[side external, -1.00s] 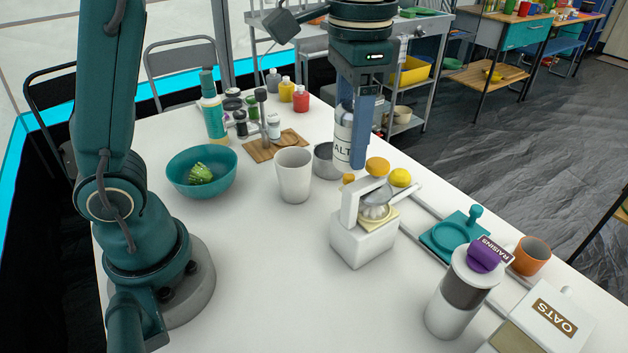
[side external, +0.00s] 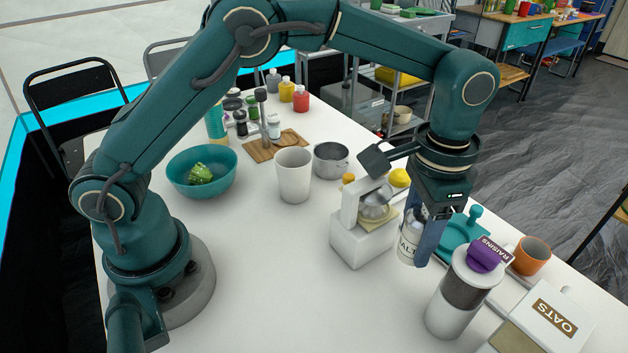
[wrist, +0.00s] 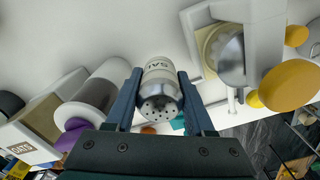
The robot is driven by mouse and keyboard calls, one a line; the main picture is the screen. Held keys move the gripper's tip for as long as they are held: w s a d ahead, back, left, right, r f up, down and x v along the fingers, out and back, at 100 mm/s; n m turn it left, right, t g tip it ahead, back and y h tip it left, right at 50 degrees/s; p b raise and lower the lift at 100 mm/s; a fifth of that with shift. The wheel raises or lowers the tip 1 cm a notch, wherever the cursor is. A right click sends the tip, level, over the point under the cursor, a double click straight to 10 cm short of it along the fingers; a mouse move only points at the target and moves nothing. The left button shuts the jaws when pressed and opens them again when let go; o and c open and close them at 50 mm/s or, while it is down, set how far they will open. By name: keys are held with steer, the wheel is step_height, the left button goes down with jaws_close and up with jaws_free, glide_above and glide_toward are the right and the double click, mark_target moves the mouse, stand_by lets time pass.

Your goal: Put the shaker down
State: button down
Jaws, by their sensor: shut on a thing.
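The shaker (side external: 408,243) is a white cylinder with a dark "SALT" label and a metal top with holes. My gripper (side external: 423,240) is shut on it, one blue finger on each side. In the side view it is between the white juicer (side external: 362,238) and the raisins jar (side external: 455,295). In the wrist view the shaker (wrist: 159,88) sits between my two fingers, its holed top toward the camera. The side view does not clearly show whether its base touches the table.
A teal press (side external: 460,233) is behind the shaker, with an orange cup (side external: 531,256) to its right. An oats box (side external: 553,318) is at the front right. A white cup (side external: 294,175), metal pot (side external: 331,160) and teal bowl (side external: 201,172) stand left. The front middle table is clear.

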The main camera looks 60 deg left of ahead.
mark_target(424, 213)
steer(key=shift+f, duration=2.75)
steer(key=shift+f, duration=0.1)
steer(key=shift+c, duration=1.3)
jaws_free()
step_height(424, 213, up, 12)
steer(key=shift+r, duration=0.15)
